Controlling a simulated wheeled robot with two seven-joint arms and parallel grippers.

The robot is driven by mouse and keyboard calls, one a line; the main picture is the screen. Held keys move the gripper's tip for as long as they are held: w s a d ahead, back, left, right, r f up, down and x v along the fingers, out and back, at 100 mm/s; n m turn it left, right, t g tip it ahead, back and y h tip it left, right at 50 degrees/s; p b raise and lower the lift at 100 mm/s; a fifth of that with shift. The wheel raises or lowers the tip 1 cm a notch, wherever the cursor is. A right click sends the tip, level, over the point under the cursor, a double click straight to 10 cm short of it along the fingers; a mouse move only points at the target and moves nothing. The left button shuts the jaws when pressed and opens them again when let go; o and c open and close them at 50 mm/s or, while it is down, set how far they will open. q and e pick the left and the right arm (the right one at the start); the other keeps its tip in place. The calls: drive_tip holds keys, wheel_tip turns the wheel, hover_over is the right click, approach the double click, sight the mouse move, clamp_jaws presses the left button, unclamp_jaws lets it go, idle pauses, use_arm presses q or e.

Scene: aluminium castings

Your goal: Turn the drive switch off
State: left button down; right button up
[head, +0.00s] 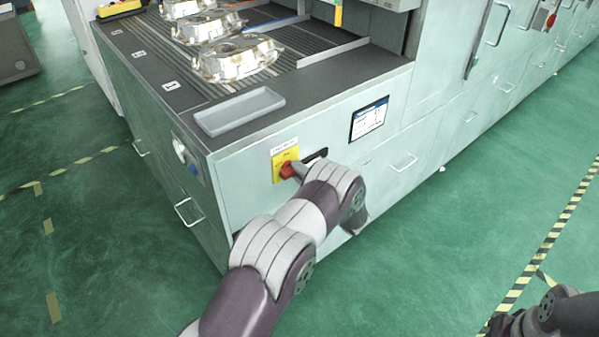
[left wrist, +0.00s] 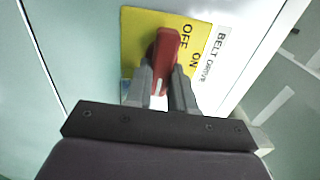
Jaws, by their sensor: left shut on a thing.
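The drive switch is a red knob (left wrist: 165,50) on a yellow plate (left wrist: 139,33) marked OFF and ON, beside a white "BELT DRIVE" label (left wrist: 214,55). The knob (head: 287,170) also shows in the head view, on the front of the pale green cabinet. My left gripper (left wrist: 164,92) is shut on the knob, one finger on each side. The knob lies lengthwise in the left wrist view, and a white mark shows at its lower end, between the fingers. In the head view my left forearm and wrist hide part of the panel by the switch.
A small display (head: 369,118) is right of the switch. A grey tray (head: 239,111) and several castings (head: 238,57) sit on the cabinet top. Handles (head: 189,212) stick out of the cabinet faces. Part of my right arm shows at the lower right. The green floor in front is clear.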

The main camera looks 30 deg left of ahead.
use_arm(q)
drive_tip(key=c, duration=1)
unclamp_jaws()
drive_tip(key=shift+o, duration=0.2)
drive_tip(key=shift+f, duration=0.1)
